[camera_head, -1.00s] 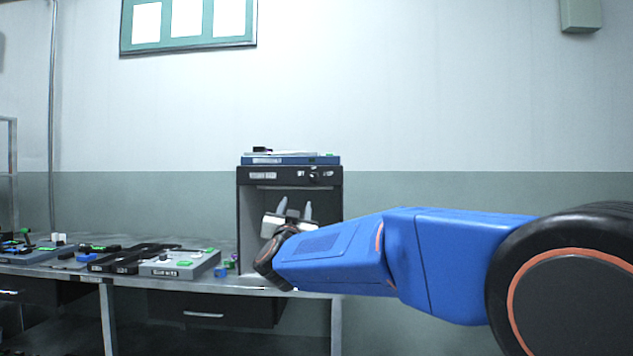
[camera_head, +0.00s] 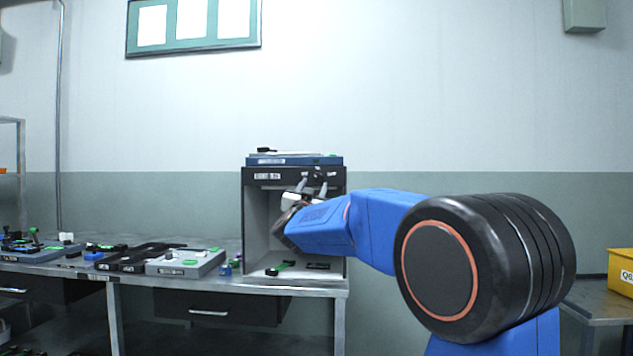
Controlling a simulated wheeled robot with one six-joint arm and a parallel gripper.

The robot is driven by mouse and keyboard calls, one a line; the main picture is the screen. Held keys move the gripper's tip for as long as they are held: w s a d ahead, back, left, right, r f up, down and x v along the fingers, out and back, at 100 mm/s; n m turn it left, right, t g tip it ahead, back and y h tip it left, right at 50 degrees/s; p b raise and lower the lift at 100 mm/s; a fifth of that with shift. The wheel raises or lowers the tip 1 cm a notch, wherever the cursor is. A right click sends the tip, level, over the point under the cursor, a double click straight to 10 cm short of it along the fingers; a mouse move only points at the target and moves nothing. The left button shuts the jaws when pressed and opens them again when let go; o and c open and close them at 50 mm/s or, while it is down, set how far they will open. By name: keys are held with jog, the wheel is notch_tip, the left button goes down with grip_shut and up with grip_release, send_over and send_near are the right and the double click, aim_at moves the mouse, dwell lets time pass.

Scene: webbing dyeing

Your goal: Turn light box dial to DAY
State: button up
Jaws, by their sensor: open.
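The light box (camera_head: 257,230) is a dark, open-fronted box standing on the bench. Its dial (camera_head: 319,175) is a small black knob at the right of the top front panel. The dial's setting is too small to read. My gripper (camera_head: 314,182) is open, with its two grey fingers pointing up at the panel, one on each side of the dial as seen here. I cannot tell whether the fingers touch the dial. My wrist and arm cover the right part of the box opening.
Flat blue items (camera_head: 293,160) lie on top of the light box. A grey tray (camera_head: 184,264) and black trays lie left of it on the bench (camera_head: 258,283). A green-marked piece (camera_head: 281,267) lies inside the box. A yellow bin (camera_head: 621,270) stands at the far right.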

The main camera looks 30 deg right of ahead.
aim_at(317, 178)
jog(key=shift+x, duration=2.85)
jog(key=c, duration=1)
